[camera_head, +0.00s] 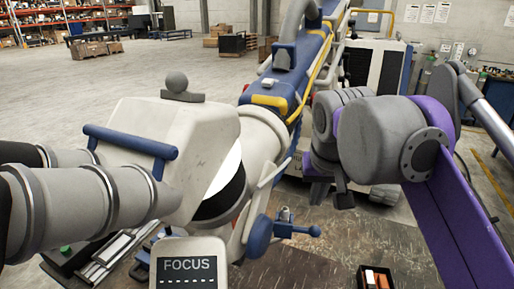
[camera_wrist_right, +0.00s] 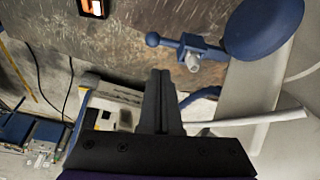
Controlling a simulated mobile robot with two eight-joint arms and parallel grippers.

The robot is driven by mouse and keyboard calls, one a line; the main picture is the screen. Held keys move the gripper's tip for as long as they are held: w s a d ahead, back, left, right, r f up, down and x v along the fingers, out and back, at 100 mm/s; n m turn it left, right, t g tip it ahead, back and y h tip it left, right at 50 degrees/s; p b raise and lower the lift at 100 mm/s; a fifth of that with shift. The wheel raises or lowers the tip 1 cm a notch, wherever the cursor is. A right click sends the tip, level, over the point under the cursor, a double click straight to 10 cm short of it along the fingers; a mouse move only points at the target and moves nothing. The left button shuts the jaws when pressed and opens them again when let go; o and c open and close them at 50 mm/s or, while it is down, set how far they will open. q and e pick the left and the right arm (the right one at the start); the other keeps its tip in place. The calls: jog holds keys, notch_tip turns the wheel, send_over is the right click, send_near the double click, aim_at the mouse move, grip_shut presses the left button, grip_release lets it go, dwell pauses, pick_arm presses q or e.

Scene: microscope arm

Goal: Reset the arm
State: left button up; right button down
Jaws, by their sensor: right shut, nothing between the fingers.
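The large microscope head (camera_head: 170,135) fills the left and middle of the head view, off-white with a blue bar handle and two thick eyepiece tubes (camera_head: 100,205). Its blue and white arm (camera_head: 295,65) rises toward the top. Under the head are a round blue knob (camera_head: 259,237) and a blue lever with a ball end (camera_head: 298,230). The right wrist view shows the knob (camera_wrist_right: 262,28) and the lever (camera_wrist_right: 185,48) too. My right gripper (camera_head: 330,192) is shut and empty, right of the lever and apart from it; its fingers (camera_wrist_right: 160,100) point up in the wrist view. My left gripper is not in view.
A display reading FOCUS (camera_head: 188,264) stands at the front. A pale bar (camera_wrist_right: 250,118) passes near my right fingers in the wrist view. A small dark box with orange and white (camera_head: 376,278) lies on the floor. Open floor (camera_head: 130,75) extends behind left.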

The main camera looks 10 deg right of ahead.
jog(key=s+a+f+n, duration=0.1)
jog(key=s+f, duration=0.3)
jog(key=f, duration=0.6)
jog(key=s+a+f+n+t, duration=0.1)
jog(key=s+f, duration=0.4)
jog(key=f, duration=0.6)
jog(key=s+a+f+n+y, duration=0.1)
jog(key=s+f, duration=0.4)
jog(key=f, duration=0.6)
jog(key=shift+a+t, duration=0.3)
jog(key=shift+a, duration=0.45)
